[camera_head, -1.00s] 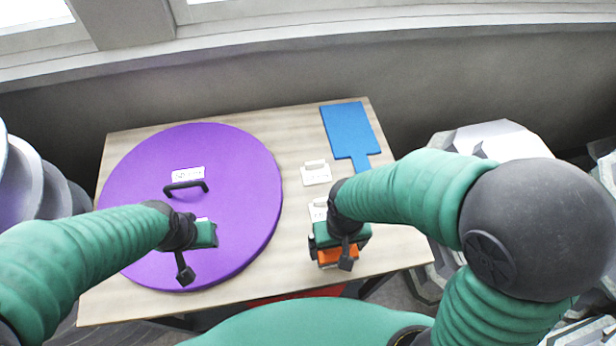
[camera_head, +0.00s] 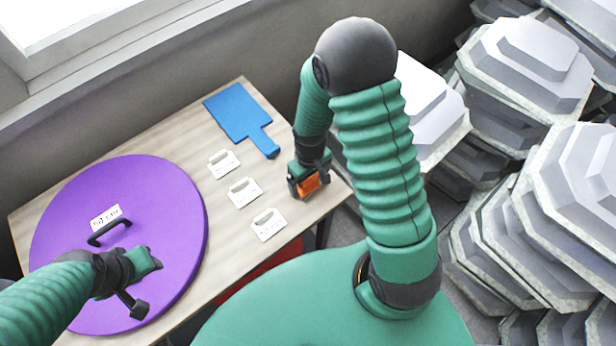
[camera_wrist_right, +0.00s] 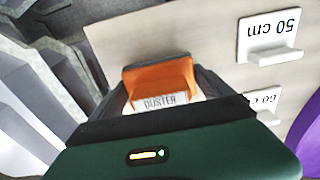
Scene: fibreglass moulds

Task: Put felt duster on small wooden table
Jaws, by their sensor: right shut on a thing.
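The felt duster (camera_head: 309,184) is an orange block at the right end of the small wooden table (camera_head: 50,226). In the right wrist view the duster (camera_wrist_right: 160,82) has a white label reading "DUSTER" and sits between the two dark fingers. My right gripper (camera_head: 308,178) is shut on it, at the table's right edge; I cannot tell whether the duster touches the table. My left gripper (camera_head: 142,290) is over the purple disc (camera_head: 160,200), near its front; its fingers are too unclear to tell open from shut.
The purple disc with a black handle (camera_head: 108,232) covers the table's left part. Several white labelled plates (camera_head: 244,192) and a blue paddle (camera_head: 238,112) lie in the middle and back. Grey moulds (camera_head: 525,60) are stacked at the right. Bare wood shows between plates and disc.

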